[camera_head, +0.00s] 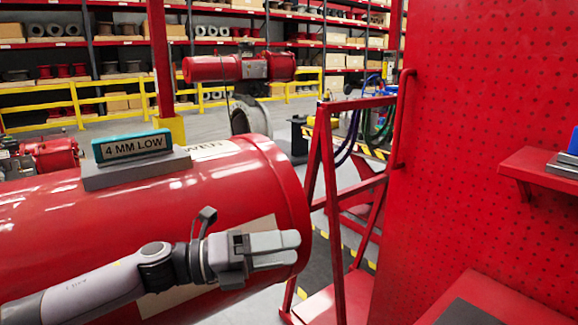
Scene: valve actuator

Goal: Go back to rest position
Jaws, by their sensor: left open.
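My left arm comes in from the lower left, and my left gripper (290,249) is in front of the big red cylinder (60,225), near its right end. Its fingers point right and look close together, with nothing seen between them. Whether it touches the cylinder I cannot tell. A teal block labelled "4 MM LOW" (132,146) sits on a grey plate (140,170) on top of the cylinder. My right gripper is not in view.
A red pegboard panel (470,110) with a handle and small shelf (540,168) fills the right side. A red cart frame (325,190) stands between it and the cylinder. Another red actuator (240,68), yellow railings (75,105) and stocked shelves are behind.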

